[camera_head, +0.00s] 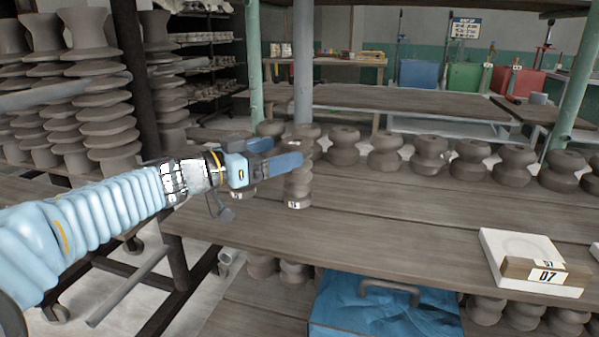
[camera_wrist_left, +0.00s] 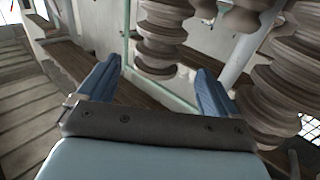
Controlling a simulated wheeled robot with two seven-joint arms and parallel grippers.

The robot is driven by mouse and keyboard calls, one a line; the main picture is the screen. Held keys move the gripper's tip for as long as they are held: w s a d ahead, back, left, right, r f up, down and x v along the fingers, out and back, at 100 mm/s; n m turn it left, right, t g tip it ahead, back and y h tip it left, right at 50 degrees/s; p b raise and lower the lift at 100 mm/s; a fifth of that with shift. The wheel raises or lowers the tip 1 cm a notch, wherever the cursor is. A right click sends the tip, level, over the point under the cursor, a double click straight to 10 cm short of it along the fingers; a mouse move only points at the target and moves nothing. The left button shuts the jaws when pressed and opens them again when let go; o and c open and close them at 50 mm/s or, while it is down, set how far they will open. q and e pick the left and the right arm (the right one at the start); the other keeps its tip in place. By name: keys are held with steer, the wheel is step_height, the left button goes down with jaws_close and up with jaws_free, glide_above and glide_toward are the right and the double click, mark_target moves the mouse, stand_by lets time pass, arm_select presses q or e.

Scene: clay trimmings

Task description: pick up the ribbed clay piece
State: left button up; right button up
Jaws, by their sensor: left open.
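A ribbed grey-brown clay piece (camera_head: 298,187) with a small white label near its foot stands upright at the left end of the wooden table (camera_head: 400,230). My left gripper (camera_head: 277,153) is open at its upper part, and one blue finger covers some of it. I cannot tell whether they touch. In the left wrist view my open gripper (camera_wrist_left: 155,85) has nothing between its fingertips. A ribbed clay piece (camera_wrist_left: 160,40) shows just beyond them, cut by the top edge; I cannot be sure it is the same one. My right gripper is not in view.
Several similar clay pieces (camera_head: 430,155) stand in a row along the back of the table. A white tray with a 07 card (camera_head: 533,262) lies at the right. Grey posts (camera_head: 303,70) rise behind. The table's middle front is clear. A blue-covered box (camera_head: 385,310) sits below.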

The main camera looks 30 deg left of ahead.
mark_target(305, 143)
arm_select(q)
steer(key=x, duration=0.7)
steer(key=shift+d+r, duration=0.15)
steer(key=shift+d, duration=0.05)
steer(key=shift+c, duration=0.2)
steer(key=shift+r, duration=0.1)
jaws_close()
